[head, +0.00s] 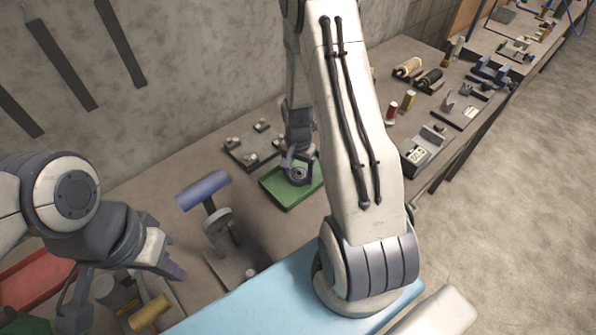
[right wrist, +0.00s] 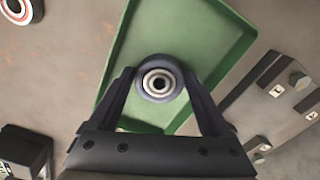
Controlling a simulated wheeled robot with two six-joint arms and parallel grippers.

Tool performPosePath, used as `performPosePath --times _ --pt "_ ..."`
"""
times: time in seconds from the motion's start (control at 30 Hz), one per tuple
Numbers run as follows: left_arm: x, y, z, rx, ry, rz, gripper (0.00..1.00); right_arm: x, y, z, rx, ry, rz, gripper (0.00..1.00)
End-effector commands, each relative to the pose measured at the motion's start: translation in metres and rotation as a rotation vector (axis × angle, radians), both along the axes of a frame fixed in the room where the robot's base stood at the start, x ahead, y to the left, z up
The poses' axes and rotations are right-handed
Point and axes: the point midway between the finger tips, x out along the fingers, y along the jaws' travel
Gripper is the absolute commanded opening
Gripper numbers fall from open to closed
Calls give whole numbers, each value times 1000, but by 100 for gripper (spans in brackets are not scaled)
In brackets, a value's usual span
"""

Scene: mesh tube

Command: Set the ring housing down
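The ring housing (right wrist: 160,82) is a dark ring with a pale inner ring and a black centre. My right gripper (right wrist: 159,76) has a fingertip against each side of it and is shut on it. It is over the green tray (right wrist: 205,35); whether it touches the tray floor I cannot tell. In the head view the ring housing (head: 299,174) shows small below my right gripper (head: 299,164), over the green tray (head: 289,202). My left gripper (head: 125,288) is at the lower left, its fingers apart, above the bench items there.
A dark plate with several bolts (head: 252,144) lies left of the tray. A blue-handled stand (head: 204,190) is nearer. A blue mat (head: 260,297) covers the front, and a red tray (head: 30,280) is far left. Fixtures and spools line the right bench.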

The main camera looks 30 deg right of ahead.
Motion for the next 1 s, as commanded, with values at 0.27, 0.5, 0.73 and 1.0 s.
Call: performPosePath --times 0.27,0.5,0.73,1.0 --pt "0 0 1 0 0 0 0 0 0 2 0 0 0 100" --pt "0 0 -3 0 0 0 0 1 -1 23 -1 -5 0 100" --pt "0 0 -12 0 0 -1 0 2 -1 71 -3 -7 0 100" --pt "0 0 -18 0 0 -1 0 1 0 114 -1 -3 0 100"
